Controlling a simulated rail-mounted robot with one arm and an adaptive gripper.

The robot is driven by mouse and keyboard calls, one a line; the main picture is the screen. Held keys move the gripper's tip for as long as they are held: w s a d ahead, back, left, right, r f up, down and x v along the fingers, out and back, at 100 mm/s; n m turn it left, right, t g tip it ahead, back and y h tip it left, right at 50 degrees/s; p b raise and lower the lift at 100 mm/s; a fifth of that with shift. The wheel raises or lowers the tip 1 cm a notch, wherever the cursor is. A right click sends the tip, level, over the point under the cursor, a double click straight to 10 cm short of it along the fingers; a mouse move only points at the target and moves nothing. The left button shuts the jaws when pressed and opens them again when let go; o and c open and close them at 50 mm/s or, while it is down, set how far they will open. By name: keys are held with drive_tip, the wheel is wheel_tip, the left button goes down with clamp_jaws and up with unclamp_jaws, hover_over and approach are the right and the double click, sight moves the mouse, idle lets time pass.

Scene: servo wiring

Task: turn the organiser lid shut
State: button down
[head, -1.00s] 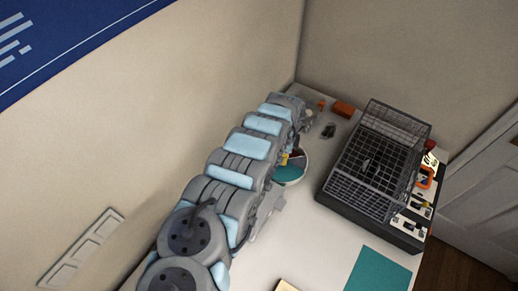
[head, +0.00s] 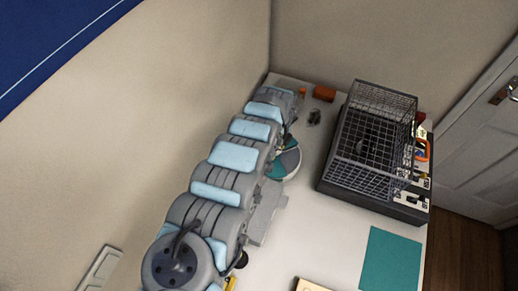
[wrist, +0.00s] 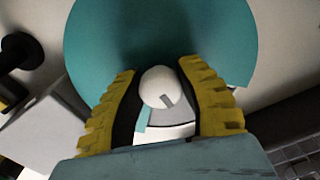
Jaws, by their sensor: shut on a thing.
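The round organiser (head: 290,163) stands on the table beside my arm in the head view, partly hidden by it. Its disc shows teal on the left and grey on the right. In the wrist view the teal lid (wrist: 95,45) fills the upper middle, with a pale round knob (wrist: 158,86) at its centre. My gripper (wrist: 160,84) has its yellow ribbed fingers on both sides of the knob and is shut on it. Grey and white surfaces and a teal strip show below the knob, between the fingers. The fingers hide part of the lid.
A wire-mesh basket (head: 372,135) on a dark base stands to the right of the organiser. A teal mat (head: 391,262) lies at the front right. White table shows between organiser and mat.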

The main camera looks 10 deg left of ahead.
idle(0.3)
drive_tip(key=c, duration=0.6)
unclamp_jaws()
drive_tip(key=shift+c, duration=0.2)
wheel_tip(320, 180, up, 11)
drive_tip(key=shift+r, duration=0.5)
drive_tip(key=shift+w+d, duration=0.1)
